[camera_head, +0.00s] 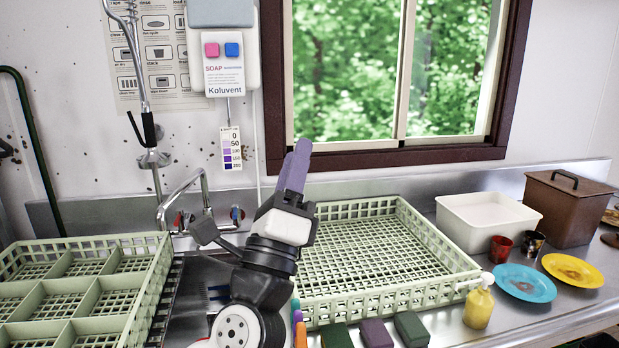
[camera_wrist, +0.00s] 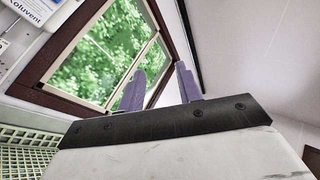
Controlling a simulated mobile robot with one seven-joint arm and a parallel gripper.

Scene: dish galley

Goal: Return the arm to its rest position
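My arm rises from the bottom of the head view, in front of the sink area between the two green racks. My gripper (camera_head: 297,158) is raised, with its purple fingers pointing up in front of the lower left corner of the window frame. In the wrist view, my gripper (camera_wrist: 160,80) shows its two purple fingers apart, with nothing between them. The gripper looks open and empty. It touches nothing that I can see. The arm hides part of the sink and the left edge of the empty rack.
A divided green rack (camera_head: 160,262) stands left, an empty green rack (camera_head: 400,290) right. Behind are a faucet (camera_head: 205,185) and hanging spray hose (camera_head: 146,95). A white tub (camera_head: 485,222), brown box (camera_head: 565,210), blue plate (camera_head: 525,283), yellow plate (camera_head: 573,270) and soap bottle (camera_head: 478,308) stand right.

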